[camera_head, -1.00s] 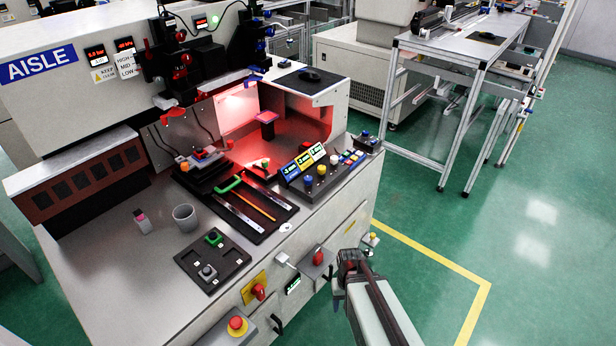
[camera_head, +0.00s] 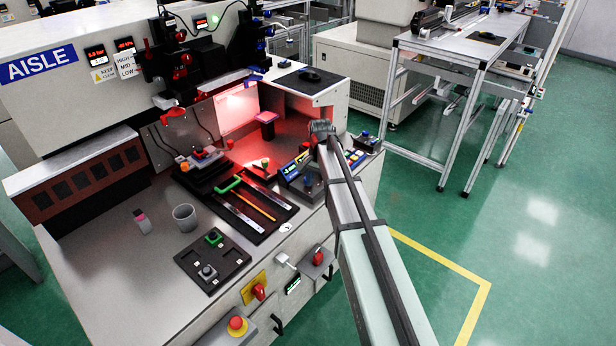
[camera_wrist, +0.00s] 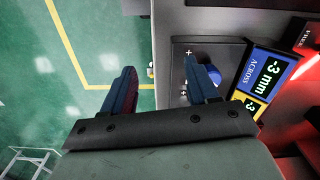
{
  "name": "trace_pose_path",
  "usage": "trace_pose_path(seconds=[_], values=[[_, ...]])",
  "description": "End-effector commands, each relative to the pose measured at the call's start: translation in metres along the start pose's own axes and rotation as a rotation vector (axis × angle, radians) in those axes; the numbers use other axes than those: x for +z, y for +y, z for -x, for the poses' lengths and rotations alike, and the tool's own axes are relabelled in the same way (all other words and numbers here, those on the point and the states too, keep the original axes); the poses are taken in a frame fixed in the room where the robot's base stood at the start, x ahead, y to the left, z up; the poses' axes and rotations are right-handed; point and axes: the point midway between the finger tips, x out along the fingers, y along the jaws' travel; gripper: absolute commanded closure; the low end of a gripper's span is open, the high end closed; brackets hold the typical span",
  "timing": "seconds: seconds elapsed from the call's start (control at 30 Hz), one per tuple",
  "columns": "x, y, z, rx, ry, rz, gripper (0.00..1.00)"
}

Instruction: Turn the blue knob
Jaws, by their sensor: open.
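The blue knob (camera_head: 308,180) sits on the small control box at the machine's front right edge. In the wrist view the blue knob (camera_wrist: 212,65) shows partly behind the right finger. My gripper (camera_wrist: 163,85) is open and empty, with its two fingers spread over the machine's edge. The right finger overlaps the knob in the picture; I cannot tell whether it touches. The left finger is over the green floor. In the head view my arm covers the other knobs on the box, and the fingers cannot be made out.
A blue display (camera_wrist: 262,75) reading "-3 mm" and "ACROSS" tilts up beside the knob. A black tray (camera_head: 240,205) with strips lies left of the box. A red switch (camera_head: 318,257) is on the front panel below. Green floor is open at right.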

Motion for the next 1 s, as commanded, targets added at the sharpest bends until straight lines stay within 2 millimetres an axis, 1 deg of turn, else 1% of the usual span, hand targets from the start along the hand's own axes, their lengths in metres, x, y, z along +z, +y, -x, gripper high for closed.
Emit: trace_pose_path(seconds=[0.03,0.1,0.2,0.3,0.43,0.53,0.67,1.0], values=[[-0.016,-0.020,0.021,-0.003,0.003,-0.040,0.41],[-0.026,-0.034,0.045,-0.002,0.002,-0.095,0.41],[-0.035,-0.051,0.073,-0.001,0.001,-0.158,0.41],[-0.040,-0.061,0.092,0.000,0.000,-0.203,0.41],[-0.042,-0.066,0.103,0.002,-0.001,-0.232,0.41],[-0.042,-0.067,0.100,0.002,-0.002,-0.237,0.41],[-0.041,-0.066,0.086,0.003,-0.003,-0.237,0.41],[-0.041,-0.066,0.027,0.003,-0.003,-0.236,0.41]])
